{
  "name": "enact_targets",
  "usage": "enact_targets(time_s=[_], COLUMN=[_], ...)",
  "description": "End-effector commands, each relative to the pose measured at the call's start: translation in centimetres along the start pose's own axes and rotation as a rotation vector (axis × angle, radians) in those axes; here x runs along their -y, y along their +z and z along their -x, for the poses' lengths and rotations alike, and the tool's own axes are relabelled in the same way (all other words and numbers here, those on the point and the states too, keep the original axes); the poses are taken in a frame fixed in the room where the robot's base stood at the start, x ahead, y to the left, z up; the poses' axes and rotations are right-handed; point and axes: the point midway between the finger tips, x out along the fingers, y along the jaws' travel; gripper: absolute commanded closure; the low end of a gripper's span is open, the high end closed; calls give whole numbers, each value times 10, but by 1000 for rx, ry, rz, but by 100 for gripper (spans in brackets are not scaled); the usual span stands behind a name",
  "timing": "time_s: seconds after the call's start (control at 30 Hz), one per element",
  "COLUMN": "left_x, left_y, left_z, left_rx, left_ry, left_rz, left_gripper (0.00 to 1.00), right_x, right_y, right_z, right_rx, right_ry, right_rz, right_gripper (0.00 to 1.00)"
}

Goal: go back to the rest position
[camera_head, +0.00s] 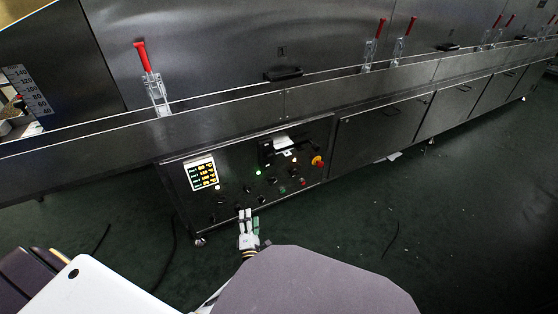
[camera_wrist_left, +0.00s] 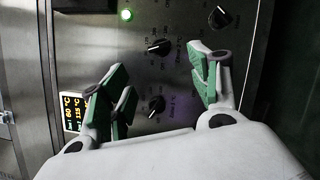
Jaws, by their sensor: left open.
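My left gripper (camera_head: 248,217) is open and empty in the head view, just below the lower part of the dryer's control panel (camera_head: 232,205). In the left wrist view its green-padded fingers (camera_wrist_left: 160,95) are spread wide, with the panel face behind them. Black rotary knobs (camera_wrist_left: 158,47) show between and above the fingers, and none is held. A temperature display (camera_wrist_left: 73,112) is partly hidden behind the left finger. My right gripper is in neither view.
The long steel tunnel dryer (camera_head: 385,117) runs across the view, with red-handled clamps (camera_head: 147,70) along it. A red and yellow switch (camera_head: 318,162) sits at the panel's right. The dark green floor (camera_head: 450,210) at right is mostly clear, with a thin cable (camera_head: 390,240) lying on it.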

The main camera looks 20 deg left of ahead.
Motion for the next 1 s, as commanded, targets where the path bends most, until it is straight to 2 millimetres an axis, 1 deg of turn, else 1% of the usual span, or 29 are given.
enact_targets(time_s=[0.23,0.37,0.47,0.67,0.8,1.0], left_x=[0,2,3,6,8,7], left_y=[3,12,24,56,78,105], left_z=[-1,-2,-3,-1,4,15], left_rx=[10,40,81,197,284,411], left_ry=[-10,-38,-74,-167,-228,-304], left_rz=[-7,-32,-68,-175,-261,-395], left_gripper=[38,38,38,38,38,38], right_x=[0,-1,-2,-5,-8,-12], right_y=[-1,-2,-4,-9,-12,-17], right_z=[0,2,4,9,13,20], right_rx=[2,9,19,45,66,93], right_ry=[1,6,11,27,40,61], right_rz=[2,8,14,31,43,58], right_gripper=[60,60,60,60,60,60])
